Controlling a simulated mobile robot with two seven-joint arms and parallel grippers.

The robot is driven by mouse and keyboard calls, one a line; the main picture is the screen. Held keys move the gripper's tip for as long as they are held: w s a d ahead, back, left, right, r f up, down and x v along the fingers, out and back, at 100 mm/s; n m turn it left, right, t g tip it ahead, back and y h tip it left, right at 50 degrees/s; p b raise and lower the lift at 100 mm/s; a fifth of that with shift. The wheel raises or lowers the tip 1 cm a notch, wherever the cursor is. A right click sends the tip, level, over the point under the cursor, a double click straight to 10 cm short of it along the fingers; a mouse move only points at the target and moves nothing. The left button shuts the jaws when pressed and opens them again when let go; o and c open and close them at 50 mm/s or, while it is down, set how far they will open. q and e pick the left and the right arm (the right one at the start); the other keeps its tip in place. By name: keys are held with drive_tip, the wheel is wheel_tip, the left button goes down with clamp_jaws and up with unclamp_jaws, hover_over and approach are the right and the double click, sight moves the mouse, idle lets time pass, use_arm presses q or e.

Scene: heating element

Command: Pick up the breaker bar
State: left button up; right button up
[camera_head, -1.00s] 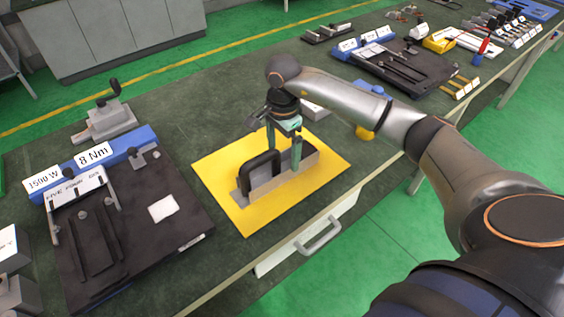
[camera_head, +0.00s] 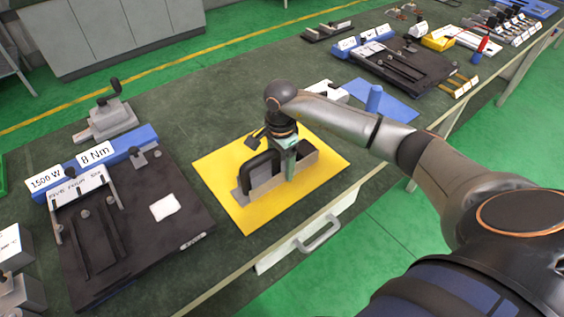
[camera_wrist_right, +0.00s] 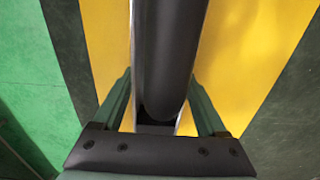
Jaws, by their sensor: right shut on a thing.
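My right gripper (camera_head: 288,166) is down at a grey holder (camera_head: 265,187) on a yellow mat (camera_head: 237,221). In the right wrist view its two green fingers (camera_wrist_right: 160,108) stand either side of a long dark rounded bar (camera_wrist_right: 166,55), which I take to be the breaker bar. The gripper is shut on this bar, which still lies at the holder. In the head view the gripper hides much of it. A black arch-shaped part (camera_head: 262,166) stands at the holder, left of the gripper. My left gripper is not in view.
A black fixture plate (camera_head: 140,230) with a blue "8 Nm" block (camera_head: 100,160) lies left. A grey crank device (camera_head: 105,118) stands behind it. A blue mat (camera_head: 395,106) with a blue cylinder (camera_head: 374,98) is to the right. A drawer handle (camera_head: 318,234) juts from the bench front.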

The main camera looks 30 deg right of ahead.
clamp_jaws()
drive_tip(key=shift+r, duration=0.1)
idle(0.4)
drive_tip(key=shift+w+r, duration=0.1)
drive_tip(key=shift+r, duration=0.65)
drive_tip(key=s+a+r+b, duration=0.2)
drive_tip(key=s+a+r, duration=0.6)
drive_tip(key=a+r, duration=0.3)
drive_tip(key=shift+s+a+r, duration=0.15)
drive_tip(key=shift+a+r, duration=0.05)
drive_tip(key=shift+a, duration=0.05)
